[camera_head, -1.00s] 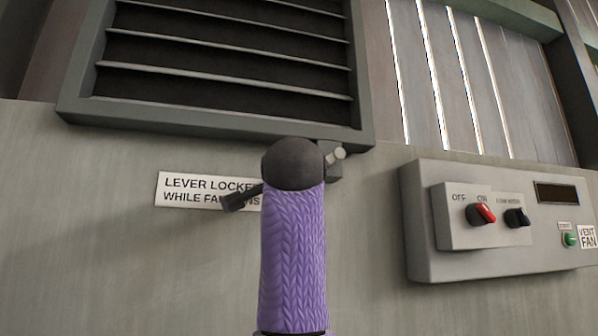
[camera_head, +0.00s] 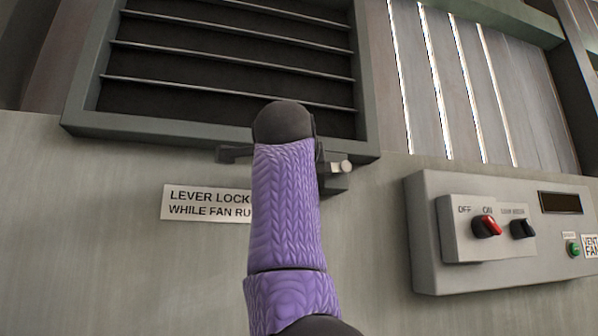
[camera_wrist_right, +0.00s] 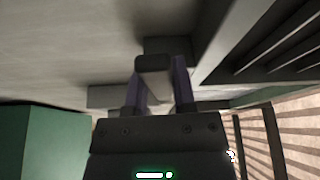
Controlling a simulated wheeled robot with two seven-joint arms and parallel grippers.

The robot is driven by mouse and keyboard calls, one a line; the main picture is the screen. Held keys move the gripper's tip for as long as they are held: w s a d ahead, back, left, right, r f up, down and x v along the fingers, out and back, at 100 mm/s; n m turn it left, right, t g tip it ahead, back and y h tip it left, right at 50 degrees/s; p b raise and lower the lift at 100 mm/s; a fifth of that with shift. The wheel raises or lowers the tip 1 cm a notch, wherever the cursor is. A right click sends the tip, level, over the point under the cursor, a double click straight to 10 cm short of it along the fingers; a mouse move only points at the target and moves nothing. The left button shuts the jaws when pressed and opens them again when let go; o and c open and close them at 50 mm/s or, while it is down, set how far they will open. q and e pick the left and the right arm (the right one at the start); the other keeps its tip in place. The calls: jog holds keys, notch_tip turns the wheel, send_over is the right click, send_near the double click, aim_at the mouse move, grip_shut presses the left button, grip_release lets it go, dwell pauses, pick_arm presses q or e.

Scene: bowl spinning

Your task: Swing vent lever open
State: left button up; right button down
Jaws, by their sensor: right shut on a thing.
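The vent lever (camera_head: 234,154) is a dark bar just below the louvred vent (camera_head: 225,62). Its left end shows left of my right arm, roughly level, and its middle is hidden behind the arm. Its pivot block (camera_head: 336,181) with a pale knob shows to the right. In the right wrist view, my right gripper (camera_wrist_right: 158,82) has its purple fingers on either side of the dark lever end (camera_wrist_right: 152,64) and is shut on it. In the head view that gripper is hidden behind my purple-sleeved arm. My left gripper is out of view.
A sign (camera_head: 206,203) reading "LEVER LOCKED WHILE FAN RU…" is partly covered by my arm. A control box (camera_head: 430,268) with a red-marked OFF/ON knob (camera_head: 488,226), a black knob (camera_head: 523,228) and a green button (camera_head: 573,249) is at right.

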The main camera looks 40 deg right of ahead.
jog(key=shift+c, duration=2.2)
grip_release()
jog(key=shift+s, duration=0.15)
jog(key=b+v, duration=0.4)
jog(key=v, duration=0.6)
jog(key=w+p+x, duration=0.1)
jog(key=p+x, duration=0.3)
jog(key=x, duration=0.4)
